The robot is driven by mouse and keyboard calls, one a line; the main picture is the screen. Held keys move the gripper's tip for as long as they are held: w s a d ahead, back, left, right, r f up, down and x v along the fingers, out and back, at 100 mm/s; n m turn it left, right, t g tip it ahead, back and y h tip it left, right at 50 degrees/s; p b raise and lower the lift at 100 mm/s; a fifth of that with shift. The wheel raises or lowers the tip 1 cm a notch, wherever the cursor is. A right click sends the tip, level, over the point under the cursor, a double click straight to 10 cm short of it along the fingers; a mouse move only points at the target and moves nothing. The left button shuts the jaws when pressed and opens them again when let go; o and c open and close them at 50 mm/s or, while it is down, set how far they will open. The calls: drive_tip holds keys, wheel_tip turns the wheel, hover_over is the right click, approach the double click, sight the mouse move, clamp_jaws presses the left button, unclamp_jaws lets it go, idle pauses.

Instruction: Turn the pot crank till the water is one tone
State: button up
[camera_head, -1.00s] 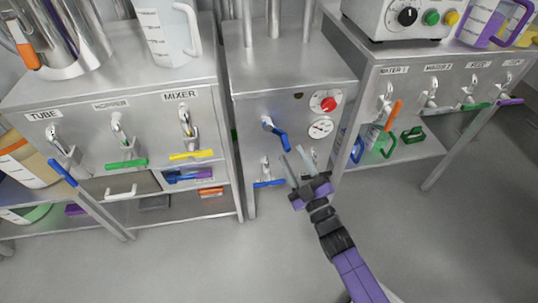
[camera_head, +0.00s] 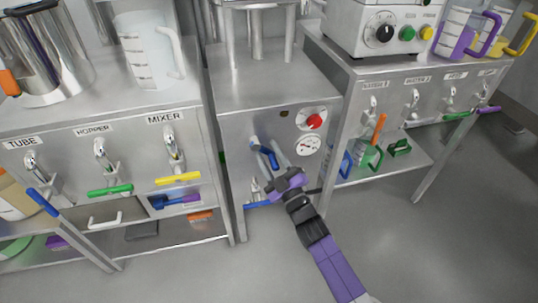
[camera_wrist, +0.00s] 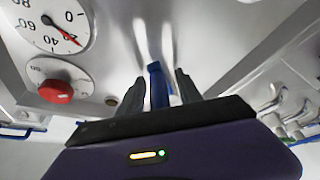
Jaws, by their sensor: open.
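A blue crank (camera_head: 271,159) sticks out from the front of the steel middle cabinet (camera_head: 235,150), left of a red knob and a gauge. In the wrist view the blue crank (camera_wrist: 156,88) lies between my two dark fingers. My gripper (camera_head: 268,153) is open around the crank; its fingertips show in the wrist view (camera_wrist: 160,78) with gaps on both sides of the handle. Whether a finger touches it I cannot tell. The legs of a vessel (camera_head: 256,38) stand on the cabinet; its upper part and any water are out of view.
The red knob (camera_head: 315,121) and dial gauge (camera_head: 308,146) are close to the right of the crank. A blue-handled tap (camera_head: 258,205) sits below. Side benches carry taps labelled TUBE, HOPPER and MIXER (camera_head: 168,118), plus jugs. The floor in front is clear.

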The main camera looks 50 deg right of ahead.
clamp_jaws()
